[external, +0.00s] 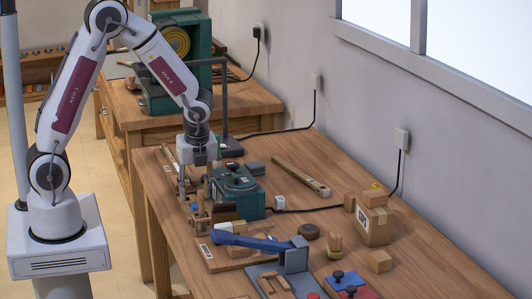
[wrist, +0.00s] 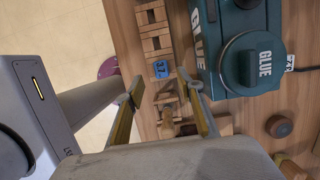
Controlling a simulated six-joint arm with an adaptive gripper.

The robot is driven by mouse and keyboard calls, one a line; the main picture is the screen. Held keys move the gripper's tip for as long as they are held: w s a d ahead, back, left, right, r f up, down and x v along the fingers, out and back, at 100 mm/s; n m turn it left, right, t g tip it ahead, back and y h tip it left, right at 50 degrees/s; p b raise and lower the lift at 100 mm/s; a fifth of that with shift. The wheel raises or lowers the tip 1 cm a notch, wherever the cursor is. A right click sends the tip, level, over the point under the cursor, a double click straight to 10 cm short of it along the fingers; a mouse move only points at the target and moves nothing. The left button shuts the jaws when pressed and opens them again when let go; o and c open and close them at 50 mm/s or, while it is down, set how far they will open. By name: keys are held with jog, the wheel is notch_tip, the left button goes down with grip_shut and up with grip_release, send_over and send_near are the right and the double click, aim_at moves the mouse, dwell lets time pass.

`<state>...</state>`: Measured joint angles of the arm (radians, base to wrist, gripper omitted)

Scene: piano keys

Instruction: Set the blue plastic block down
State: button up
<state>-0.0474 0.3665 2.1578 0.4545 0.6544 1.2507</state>
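A small blue block (wrist: 161,69) marked with figures shows in the wrist view, just beyond my fingertips, beside a row of wooden blocks (wrist: 154,28). My gripper (wrist: 160,90) is open. Its two fingers stand wide apart, with visible gaps between them and the line of the blue block. I cannot tell the height between the fingertips and the block. In the external view my gripper (external: 184,190) points down over the left edge of the workbench (external: 270,178), next to the green glue machine (external: 236,186). The small blue block cannot be made out there.
The glue machine (wrist: 245,58) stands close on the right of my gripper in the wrist view. Bare bench shows near the right front (external: 430,265).

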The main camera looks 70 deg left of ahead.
aim_at(196, 204)
jog(key=shift+x, duration=2.6)
jog(key=shift+w, duration=0.15)
jog(key=c, duration=1)
jog(key=shift+r, duration=0.15)
jog(key=shift+c, duration=0.2)
notch_tip(196, 204, up, 10)
